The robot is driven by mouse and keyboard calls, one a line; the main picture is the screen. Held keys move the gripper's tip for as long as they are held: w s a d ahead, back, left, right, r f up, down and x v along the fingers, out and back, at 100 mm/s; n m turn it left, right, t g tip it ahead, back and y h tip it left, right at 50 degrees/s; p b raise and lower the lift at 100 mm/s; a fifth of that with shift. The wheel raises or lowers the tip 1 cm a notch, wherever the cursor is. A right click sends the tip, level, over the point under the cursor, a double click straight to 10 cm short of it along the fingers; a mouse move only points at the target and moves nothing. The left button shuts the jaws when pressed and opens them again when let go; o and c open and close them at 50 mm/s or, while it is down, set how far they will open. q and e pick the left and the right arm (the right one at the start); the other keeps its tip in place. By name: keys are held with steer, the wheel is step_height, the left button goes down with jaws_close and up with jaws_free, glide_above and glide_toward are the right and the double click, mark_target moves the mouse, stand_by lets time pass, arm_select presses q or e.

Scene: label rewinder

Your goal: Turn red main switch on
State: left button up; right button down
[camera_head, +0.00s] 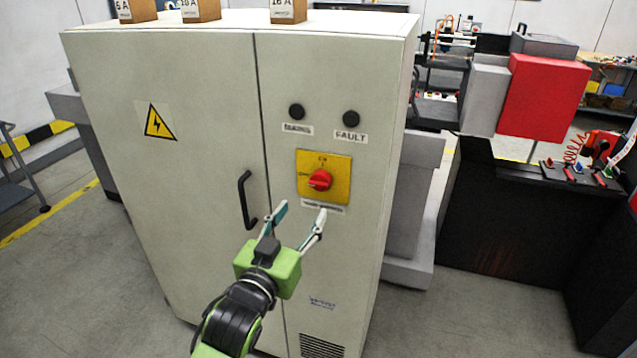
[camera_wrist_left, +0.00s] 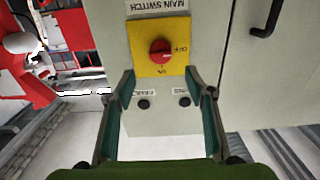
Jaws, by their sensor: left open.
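The red main switch (camera_head: 320,180) is a round knob on a yellow plate (camera_head: 338,164) on the right door of the grey cabinet (camera_head: 200,200). In the left wrist view the red knob (camera_wrist_left: 160,50) shows upside down, with "MAIN SWITCH" lettering by the plate and an "OFF" mark beside the knob. My left gripper (camera_head: 297,216) is open and empty, just below and in front of the plate in the head view. In the wrist view its two fingers (camera_wrist_left: 165,105) stand apart, with the knob beyond the gap between their tips. No contact shows. My right gripper is not in view.
A black door handle (camera_head: 247,200) stands out left of the switch. Two dark round lamps (camera_head: 351,118) sit above it, one labelled FAULT. Small wooden boxes (camera_head: 200,10) stand on the cabinet top. A machine with a red box (camera_head: 545,97) stands at the right.

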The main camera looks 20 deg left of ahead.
mark_target(318, 188)
arm_select(q)
steer(key=w+p, duration=0.2)
steer(key=w, duration=0.8)
steer(key=shift+w+d, duration=0.1)
steer(key=shift+d, duration=0.1)
steer(key=shift+w, duration=0.75)
steer(key=c, duration=1.1)
